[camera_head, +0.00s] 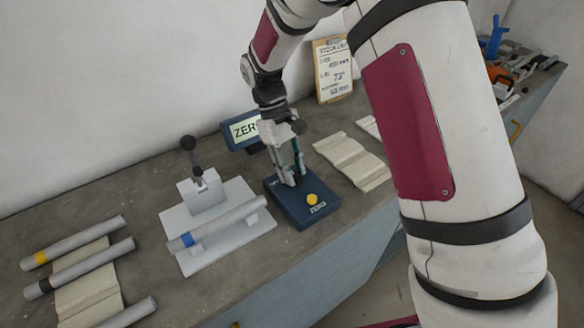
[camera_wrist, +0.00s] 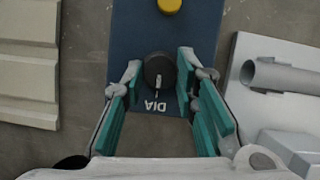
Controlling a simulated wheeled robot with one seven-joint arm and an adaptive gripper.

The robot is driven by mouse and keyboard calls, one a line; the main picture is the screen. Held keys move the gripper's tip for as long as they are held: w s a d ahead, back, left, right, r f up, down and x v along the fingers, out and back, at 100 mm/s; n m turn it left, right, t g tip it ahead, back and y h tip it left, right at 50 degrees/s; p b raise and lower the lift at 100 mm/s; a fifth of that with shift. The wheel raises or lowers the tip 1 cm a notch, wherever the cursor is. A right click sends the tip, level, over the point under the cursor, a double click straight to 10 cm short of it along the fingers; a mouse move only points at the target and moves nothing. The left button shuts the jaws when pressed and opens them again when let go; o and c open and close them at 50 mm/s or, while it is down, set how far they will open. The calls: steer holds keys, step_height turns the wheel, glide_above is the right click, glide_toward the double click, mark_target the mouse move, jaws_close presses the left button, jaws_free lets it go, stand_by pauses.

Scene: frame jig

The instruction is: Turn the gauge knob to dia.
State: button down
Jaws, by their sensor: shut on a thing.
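The dark blue gauge box (camera_head: 327,207) sits on the bench, with a yellow button (camera_head: 312,199) on top. In the wrist view the black round knob (camera_wrist: 158,68) stands on the box's blue top (camera_wrist: 130,25). Its white pointer mark faces the printed DIA label (camera_wrist: 155,106). My gripper (camera_head: 290,182) points down over the box; the knob is hidden by it in the head view. In the wrist view my gripper's teal-padded fingers (camera_wrist: 159,75) sit on either side of the knob, shut on it. The display (camera_head: 243,132) behind shows "ZER", its right end covered by my arm.
Left of the box stands a white jig (camera_head: 250,229) with a blue-banded tube (camera_head: 225,221) and a black-knobbed clamp (camera_head: 188,143). More tubes (camera_head: 75,242) lie farther left. An empty ribbed tray (camera_head: 355,160) lies right, and a clipboard (camera_head: 333,70) leans on the wall.

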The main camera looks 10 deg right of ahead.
steer(key=c, duration=1.3)
jaws_free()
steer(key=v, duration=1.2)
